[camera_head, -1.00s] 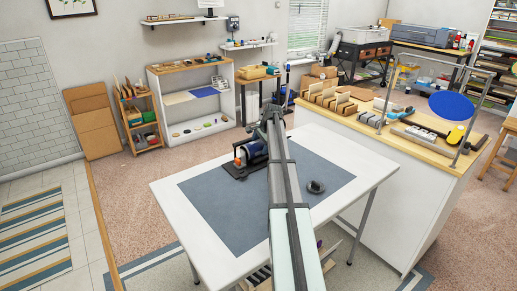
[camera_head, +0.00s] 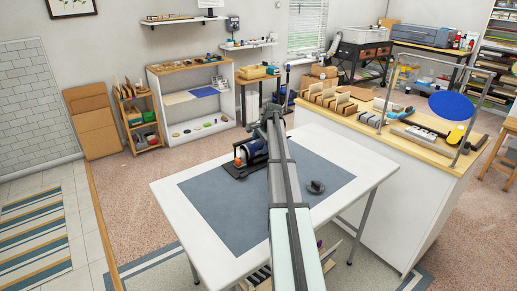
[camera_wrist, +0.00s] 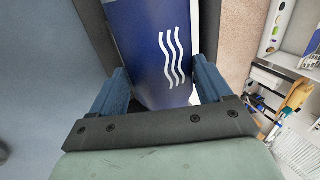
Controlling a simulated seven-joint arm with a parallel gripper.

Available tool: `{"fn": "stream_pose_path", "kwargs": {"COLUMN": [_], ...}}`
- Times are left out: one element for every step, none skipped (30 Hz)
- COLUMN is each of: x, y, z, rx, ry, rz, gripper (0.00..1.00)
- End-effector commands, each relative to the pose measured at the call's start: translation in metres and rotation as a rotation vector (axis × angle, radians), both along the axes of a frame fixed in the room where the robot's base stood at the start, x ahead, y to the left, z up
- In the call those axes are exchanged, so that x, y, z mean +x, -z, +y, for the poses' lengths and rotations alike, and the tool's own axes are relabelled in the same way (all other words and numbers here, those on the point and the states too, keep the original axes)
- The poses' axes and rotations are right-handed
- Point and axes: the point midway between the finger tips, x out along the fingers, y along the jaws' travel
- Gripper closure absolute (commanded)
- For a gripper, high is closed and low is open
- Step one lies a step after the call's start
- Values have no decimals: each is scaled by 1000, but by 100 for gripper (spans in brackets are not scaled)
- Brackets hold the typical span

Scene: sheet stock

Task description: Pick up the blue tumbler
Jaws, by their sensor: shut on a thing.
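The blue tumbler (camera_wrist: 153,50) fills the middle of the wrist view, dark blue with white wavy lines on its side. My gripper (camera_wrist: 158,85) has its two blue fingers on either side of the tumbler, shut on it. In the head view the tumbler (camera_head: 257,149) shows as a small blue shape at the back of the table, partly hidden by my arm. Whether its base is clear of what is under it cannot be told.
A dark tray (camera_head: 233,172) with an orange-and-white item (camera_head: 239,157) lies beside the tumbler on the blue-grey mat (camera_head: 225,212). A small dark round object (camera_head: 315,187) sits to the right on the mat. The white table's (camera_head: 180,215) front left is clear.

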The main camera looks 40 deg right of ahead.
Motion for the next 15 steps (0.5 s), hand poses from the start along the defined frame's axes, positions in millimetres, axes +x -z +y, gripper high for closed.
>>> {"fn": "stream_pose_path", "kwargs": {"x": [0,0,0,0,0,0,0,0,0,0,0,0,0,0,0], "y": [-2,-4,-5,-6,-8,-9,-11,-12,-14,-15,-16,-18,-19,-20,-22], "z": [0,0,0,0,0,0,0,0,0,0,0,0,0,0,0], "rx": [-1,-1,-1,-1,-1,-1,-1,-1,-1,-1,-1,-1,-1,-1,0], "ry": [0,0,0,0,0,0,0,0,0,0,0,0,0,0,0], "rz": [-1,-1,-1,-1,-1,-1,-1,-1,-1,-1,-1,-1,-1,-1,-1], "gripper": [82,82,82,82,82,82,82,82,82,82,82,82,82,82,82]}}
